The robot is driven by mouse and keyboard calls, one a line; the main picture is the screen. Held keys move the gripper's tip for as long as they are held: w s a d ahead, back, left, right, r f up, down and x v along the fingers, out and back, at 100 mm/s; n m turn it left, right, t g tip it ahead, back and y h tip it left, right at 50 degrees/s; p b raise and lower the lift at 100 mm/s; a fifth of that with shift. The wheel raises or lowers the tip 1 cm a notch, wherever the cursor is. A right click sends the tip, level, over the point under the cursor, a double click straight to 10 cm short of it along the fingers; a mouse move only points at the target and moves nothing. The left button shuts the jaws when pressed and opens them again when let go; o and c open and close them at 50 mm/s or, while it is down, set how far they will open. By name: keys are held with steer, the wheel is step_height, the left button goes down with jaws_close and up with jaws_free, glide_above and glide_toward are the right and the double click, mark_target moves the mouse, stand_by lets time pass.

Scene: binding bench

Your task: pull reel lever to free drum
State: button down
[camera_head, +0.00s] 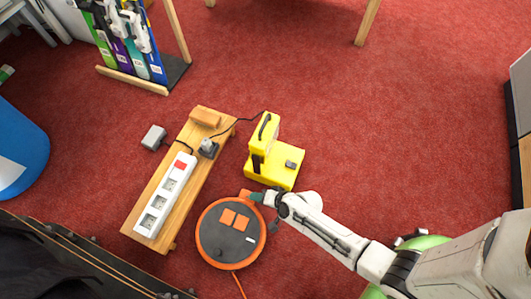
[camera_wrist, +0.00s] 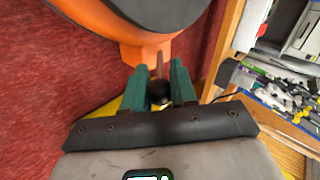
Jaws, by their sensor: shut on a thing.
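The reel (camera_head: 215,240) is a round drum with an orange rim and a dark top, lying flat on the red floor. Two orange patches and a small white mark show on its top. Its orange rim also shows at the top of the wrist view (camera_wrist: 110,35). The lever (camera_wrist: 158,92) is a thin stem with a dark ball knob, standing by an orange block on the rim. My gripper (camera_wrist: 158,86) has its green fingers on either side of the knob, shut on it. In the head view my gripper (camera_head: 257,197) is at the reel's upper right edge; the lever is hidden there.
A yellow case-like box (camera_head: 270,178) stands close above my gripper. A wooden bench (camera_head: 190,150) with a white power strip (camera_head: 165,195) is to the left. An orange cord (camera_head: 239,285) runs from the reel downwards. Open red floor (camera_head: 400,120) lies upper right.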

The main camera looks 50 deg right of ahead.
stand_by(0.4)
steer(key=c, duration=0.9)
jaws_free()
steer(key=p+v, duration=0.4)
steer(key=v, duration=0.6)
steer(key=shift+s+d+r+p, duration=0.1)
steer(key=shift+s+r+p, duration=0.05)
steer(key=shift+s+p, duration=0.15)
